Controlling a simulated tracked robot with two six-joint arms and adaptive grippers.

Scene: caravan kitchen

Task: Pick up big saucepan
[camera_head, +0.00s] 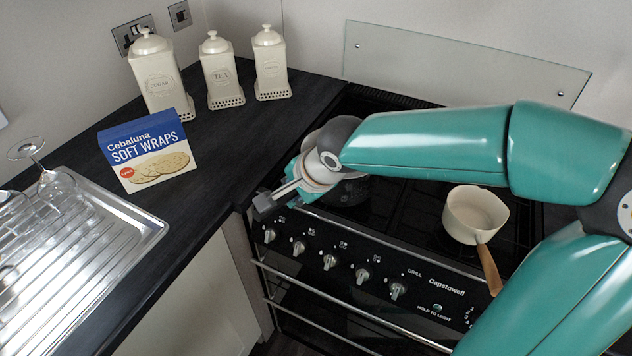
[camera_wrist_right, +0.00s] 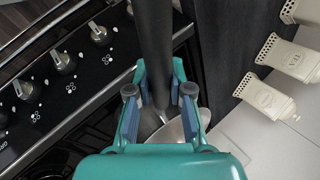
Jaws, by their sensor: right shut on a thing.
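The big saucepan is mostly hidden behind my right wrist on the left of the hob in the head view; part of its metal body (camera_wrist_right: 174,131) shows between the fingers in the right wrist view. Its dark handle (camera_wrist_right: 155,50) runs up between the two fingers of my right gripper (camera_wrist_right: 159,95), which is shut on it. In the head view my right gripper (camera_head: 284,193) is at the cooker's front left edge. I cannot tell whether the pan touches the hob. My left gripper is out of view.
A small cream saucepan (camera_head: 474,212) with a wooden handle stands on the right of the hob. A soft wraps box (camera_head: 150,150) and cream canisters (camera_head: 221,70) stand on the dark worktop. A wine glass (camera_head: 32,153) is by the metal drainer (camera_head: 140,228). Knobs (camera_head: 331,262) line the cooker front.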

